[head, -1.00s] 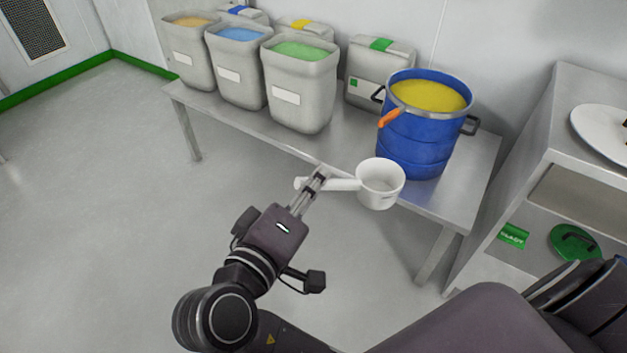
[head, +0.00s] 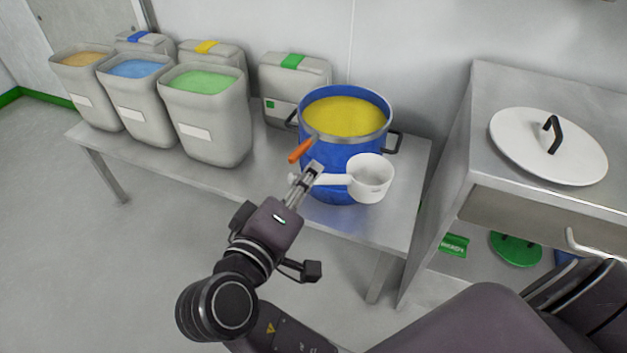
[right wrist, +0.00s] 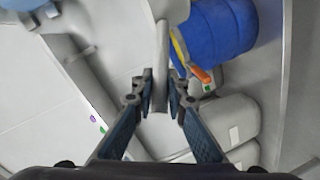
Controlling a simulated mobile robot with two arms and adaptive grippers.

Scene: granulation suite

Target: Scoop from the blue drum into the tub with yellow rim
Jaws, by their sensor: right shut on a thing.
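The blue drum (head: 345,155) stands on the steel table, open and filled with yellow powder (head: 345,116). My right gripper (head: 308,179) is shut on the handle of a white scoop (head: 370,180). The scoop is upright, its cup in front of the drum's lower right side and below rim level in the picture; its cup looks empty. The right wrist view shows the scoop handle (right wrist: 161,60) between the fingers and the drum (right wrist: 222,30) beyond. No tub with a plainly yellow rim shows. My left gripper is out of view.
Open tubs with orange (head: 84,60), blue (head: 134,68) and green (head: 203,80) powder stand left of the drum. Behind are closed containers, one with a yellow strip (head: 206,47). A steel cabinet (head: 540,90) with a white lid (head: 548,146) stands right.

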